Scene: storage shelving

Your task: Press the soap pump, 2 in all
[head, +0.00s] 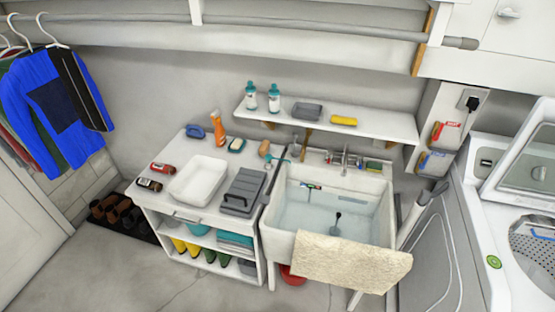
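Two white bottles with teal tops stand upright side by side at the left end of the wall shelf in the head view. They look like the soap pumps: the left bottle (251,97) and the right bottle (274,99). Their small size hides whether the pump heads are up or down. Neither of my grippers shows in this view, and nothing touches the bottles.
The white wall shelf (375,127) also holds a grey tray (307,111) and a yellow sponge (343,121). Below are a sink (279,215) with a draped towel (350,262) and a cabinet with an orange spray bottle (218,129). A washer stands right; floor is clear front left.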

